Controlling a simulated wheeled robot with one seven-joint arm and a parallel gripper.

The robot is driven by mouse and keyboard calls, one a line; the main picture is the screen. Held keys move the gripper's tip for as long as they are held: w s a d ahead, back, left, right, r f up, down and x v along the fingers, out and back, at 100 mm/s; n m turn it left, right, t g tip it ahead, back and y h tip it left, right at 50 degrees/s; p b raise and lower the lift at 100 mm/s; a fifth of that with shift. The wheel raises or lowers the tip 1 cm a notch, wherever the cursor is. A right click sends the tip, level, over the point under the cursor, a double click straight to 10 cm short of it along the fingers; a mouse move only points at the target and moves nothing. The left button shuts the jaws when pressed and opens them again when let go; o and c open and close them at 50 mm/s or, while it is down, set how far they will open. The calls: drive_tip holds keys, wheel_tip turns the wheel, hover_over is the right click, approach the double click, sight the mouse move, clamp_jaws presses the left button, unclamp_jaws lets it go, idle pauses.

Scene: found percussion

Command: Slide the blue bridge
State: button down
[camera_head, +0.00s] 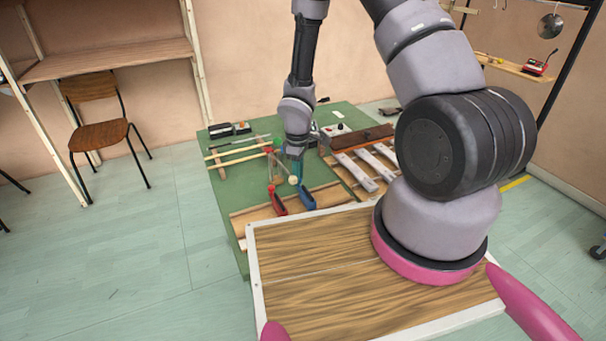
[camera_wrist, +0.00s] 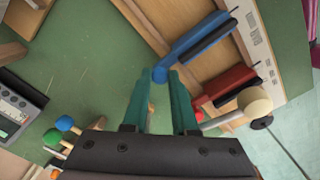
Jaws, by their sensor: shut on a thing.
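The blue bridge (camera_head: 307,198) lies on a wooden board on the green table in the head view. In the wrist view the blue bridge (camera_wrist: 203,38) runs from upper right down to a rounded blue end between my fingertips. My gripper (camera_wrist: 160,76) has teal fingers and is shut on that rounded end. In the head view my gripper (camera_head: 296,172) points down just behind the blue bridge, and its fingertips are hard to make out.
A red bridge (camera_head: 278,204) lies beside the blue one, close to my right finger in the wrist view (camera_wrist: 222,86). A pale mallet head (camera_wrist: 254,101) is near it. A grey-keyed instrument (camera_head: 362,170) stands to the right. Sticks (camera_head: 238,152) lie left.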

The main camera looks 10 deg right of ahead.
drive_tip(key=shift+a, duration=0.25)
drive_tip(key=c, duration=0.7)
unclamp_jaws()
wheel_tip(320, 180, up, 11)
drive_tip(key=shift+f, duration=0.1)
